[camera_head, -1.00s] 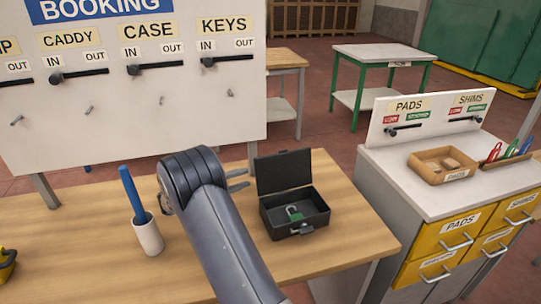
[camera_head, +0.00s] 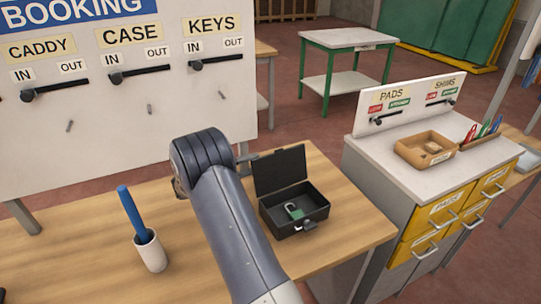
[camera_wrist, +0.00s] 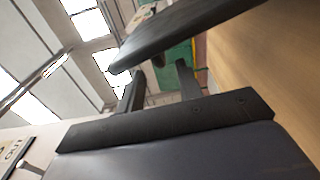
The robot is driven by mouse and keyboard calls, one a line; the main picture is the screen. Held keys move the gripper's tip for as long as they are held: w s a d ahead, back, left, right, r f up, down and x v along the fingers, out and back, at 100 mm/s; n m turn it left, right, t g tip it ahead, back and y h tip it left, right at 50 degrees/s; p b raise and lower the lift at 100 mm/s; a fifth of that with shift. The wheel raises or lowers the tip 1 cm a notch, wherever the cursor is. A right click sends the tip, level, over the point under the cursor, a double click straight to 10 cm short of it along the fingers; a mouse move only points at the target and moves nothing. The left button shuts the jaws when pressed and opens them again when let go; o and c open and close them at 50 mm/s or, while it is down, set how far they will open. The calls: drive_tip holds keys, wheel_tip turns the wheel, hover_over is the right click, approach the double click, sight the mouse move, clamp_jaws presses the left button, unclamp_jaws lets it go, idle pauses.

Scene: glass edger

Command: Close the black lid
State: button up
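The black lid (camera_head: 279,171) stands upright, open, at the back edge of a small black box (camera_head: 294,211) on the wooden table. A green padlock (camera_head: 294,211) lies inside the box. My gripper (camera_head: 250,161) is at the lid's left upper edge, behind my arm, with its fingers only partly visible in the head view. In the wrist view my gripper (camera_wrist: 161,75) has two dark fingers apart, with a gap between them. The lid (camera_wrist: 185,32) shows as a dark slab just beyond the fingertips. I cannot tell whether they touch it.
A white cup (camera_head: 150,251) with a blue stick stands left of my arm. The booking board (camera_head: 120,120) rises behind the table. A cabinet with yellow drawers (camera_head: 432,222) stands to the right. Bare tabletop (camera_head: 348,232) lies right of the box.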

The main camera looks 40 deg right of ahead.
sight(270, 158)
drive_tip(key=d, duration=0.2)
drive_tip(key=d+p, duration=0.1)
drive_tip(key=d, duration=0.1)
drive_tip(key=s+d+p, duration=0.1)
drive_tip(key=d, duration=0.1)
drive_tip(key=shift+d, duration=0.4)
drive_tip(key=shift+c, duration=0.5)
clamp_jaws()
drive_tip(key=shift+f, duration=0.1)
